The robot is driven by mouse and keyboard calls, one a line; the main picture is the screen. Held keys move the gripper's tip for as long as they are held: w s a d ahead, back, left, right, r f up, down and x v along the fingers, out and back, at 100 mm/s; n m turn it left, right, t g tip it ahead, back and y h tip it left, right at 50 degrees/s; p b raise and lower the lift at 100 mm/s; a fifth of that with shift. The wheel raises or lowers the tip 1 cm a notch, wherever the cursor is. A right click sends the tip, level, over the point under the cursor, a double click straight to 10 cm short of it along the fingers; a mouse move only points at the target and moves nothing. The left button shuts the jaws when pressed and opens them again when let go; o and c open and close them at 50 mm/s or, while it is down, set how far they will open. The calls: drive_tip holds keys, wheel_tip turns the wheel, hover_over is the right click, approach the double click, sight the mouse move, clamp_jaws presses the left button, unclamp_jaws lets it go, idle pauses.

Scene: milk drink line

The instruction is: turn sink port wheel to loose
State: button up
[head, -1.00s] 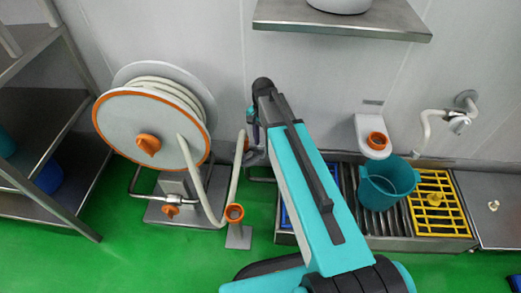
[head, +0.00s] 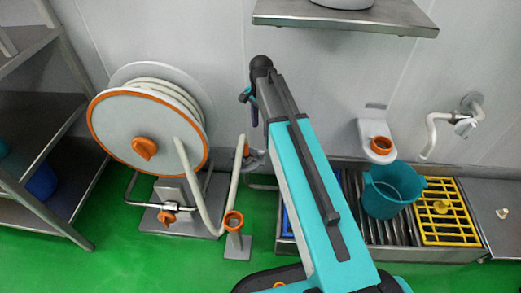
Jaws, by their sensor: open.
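An orange wheel-like part (head: 245,150) shows beside a grey fitting (head: 255,160) low on the wall, just right of the upright pale hose end; I cannot tell for sure that it is the sink port wheel. Its turn position cannot be read. My gripper (head: 249,101) hangs at the far end of my teal arm, above this part in the picture and apart from it. It is open, small and partly hidden by the arm, and I see nothing in it.
A hose reel (head: 110,124) with an orange rim and knob stands left. An orange-topped holder (head: 234,221) is on the green floor. Right of my arm are a teal bucket (head: 385,200) on a grated sink, a yellow grid (head: 460,228) and a wall spout (head: 432,130). A steel shelf (head: 350,18) is above.

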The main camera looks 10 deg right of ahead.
sight(261, 152)
wheel_tip(261, 152, down, 14)
drive_tip(key=b, duration=0.4)
drive_tip(key=shift+r, duration=0.15)
idle(0.3)
drive_tip(key=c, duration=0.9)
drive_tip(key=shift+a, duration=0.2)
drive_tip(key=shift+c, duration=0.7)
drive_tip(key=shift+d, duration=0.15)
